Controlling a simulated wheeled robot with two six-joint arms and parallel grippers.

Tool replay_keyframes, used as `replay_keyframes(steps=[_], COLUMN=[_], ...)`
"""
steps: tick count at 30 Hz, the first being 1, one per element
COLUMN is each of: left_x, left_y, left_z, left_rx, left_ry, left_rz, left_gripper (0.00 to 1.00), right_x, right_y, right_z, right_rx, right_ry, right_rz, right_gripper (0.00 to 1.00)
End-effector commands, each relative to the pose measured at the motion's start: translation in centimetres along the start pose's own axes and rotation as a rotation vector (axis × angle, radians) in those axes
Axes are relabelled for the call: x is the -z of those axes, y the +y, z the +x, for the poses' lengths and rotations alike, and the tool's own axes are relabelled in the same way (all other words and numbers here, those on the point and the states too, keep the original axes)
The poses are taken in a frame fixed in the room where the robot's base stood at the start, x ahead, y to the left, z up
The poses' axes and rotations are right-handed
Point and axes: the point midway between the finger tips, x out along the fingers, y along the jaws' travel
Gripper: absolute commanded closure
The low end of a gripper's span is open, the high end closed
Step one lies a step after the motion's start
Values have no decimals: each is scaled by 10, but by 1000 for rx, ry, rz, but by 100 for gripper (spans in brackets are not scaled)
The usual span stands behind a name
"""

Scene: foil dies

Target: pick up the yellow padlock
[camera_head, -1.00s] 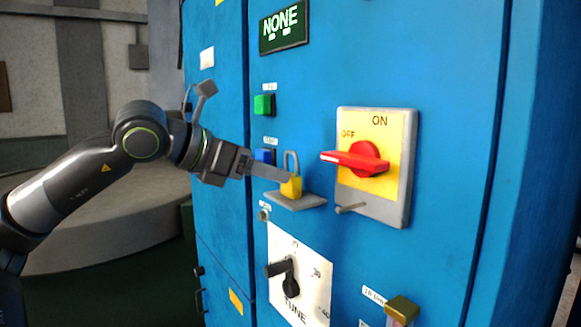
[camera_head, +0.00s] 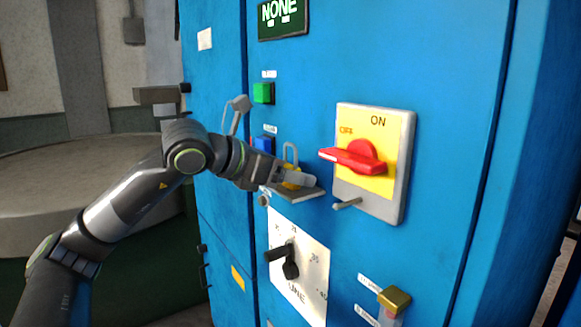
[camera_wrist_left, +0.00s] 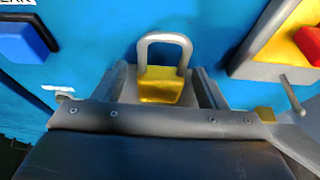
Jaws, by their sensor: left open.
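The yellow padlock (camera_wrist_left: 160,86) stands upright on a small grey shelf (camera_head: 300,194) on the blue cabinet, its grey shackle up. In the left wrist view it sits between the two fingers of my left gripper (camera_wrist_left: 160,92), which is open, with a finger on each side. In the head view the left gripper (camera_head: 298,178) covers most of the padlock's body; the shackle (camera_head: 291,153) and a little yellow show behind it. I cannot tell whether either finger touches the padlock. My right gripper is not in view.
Right of the shelf is a yellow switch plate (camera_head: 379,186) with a red handle (camera_head: 352,157) and a grey peg (camera_head: 347,204) below. A blue button (camera_head: 263,143) and a green button (camera_head: 263,93) are up left. A black knob (camera_head: 289,262) sits below.

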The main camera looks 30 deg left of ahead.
Motion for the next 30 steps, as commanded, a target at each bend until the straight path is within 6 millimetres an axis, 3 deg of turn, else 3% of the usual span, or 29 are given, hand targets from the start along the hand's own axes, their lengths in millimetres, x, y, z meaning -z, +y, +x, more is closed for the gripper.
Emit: replay_keyframes(steps=[10,21,30], left_x=[0,0,0], left_y=[0,0,0], left_z=[3,2,2], left_rx=[0,0,-1], left_ry=[0,0,-1], left_rz=[0,0,1], left_gripper=[36,84,85], right_x=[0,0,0], right_y=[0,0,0], right_z=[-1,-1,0], right_rx=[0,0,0], right_ry=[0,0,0], right_rz=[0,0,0], right_gripper=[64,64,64])
